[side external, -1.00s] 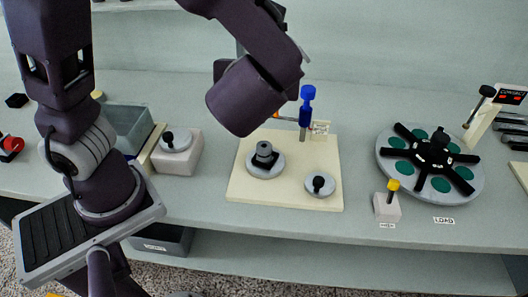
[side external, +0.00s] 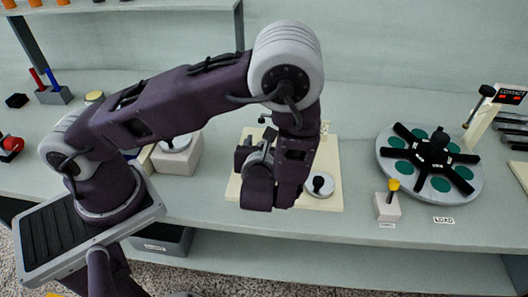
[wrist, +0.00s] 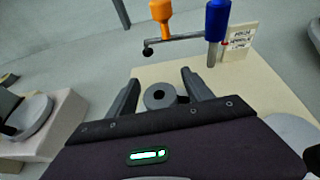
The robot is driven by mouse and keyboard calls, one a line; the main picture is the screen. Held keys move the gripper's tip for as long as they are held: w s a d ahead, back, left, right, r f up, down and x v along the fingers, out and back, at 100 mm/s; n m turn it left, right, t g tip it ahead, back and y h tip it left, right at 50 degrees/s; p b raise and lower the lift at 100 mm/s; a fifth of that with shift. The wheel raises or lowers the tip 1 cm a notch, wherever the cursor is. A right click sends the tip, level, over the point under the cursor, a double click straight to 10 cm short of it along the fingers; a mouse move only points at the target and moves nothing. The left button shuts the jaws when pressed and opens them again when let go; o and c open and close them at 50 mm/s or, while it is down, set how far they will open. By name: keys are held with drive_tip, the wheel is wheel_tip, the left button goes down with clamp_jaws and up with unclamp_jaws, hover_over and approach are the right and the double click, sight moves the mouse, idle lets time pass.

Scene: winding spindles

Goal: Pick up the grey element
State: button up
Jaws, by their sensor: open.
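The grey element (wrist: 159,96) is a short dark grey cylinder with a round hole in its top. In the wrist view it stands on the cream board (wrist: 262,85), between the fingers of my gripper (wrist: 160,82). The fingers are open, with a gap visible on both sides of the element's upper part. Its lower part is hidden behind the gripper body. In the side external view my arm hides the element. I cannot tell how far the fingertips are above it.
A blue-capped post (wrist: 216,25) and an orange knob (wrist: 160,12) with a thin rod stand just behind the element. A small grey disc with a black knob (side external: 319,184) sits on the board's right. A round carousel (side external: 432,160) and a yellow-topped block (side external: 387,207) are farther right.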

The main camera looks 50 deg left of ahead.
clamp_jaws()
idle(0.3)
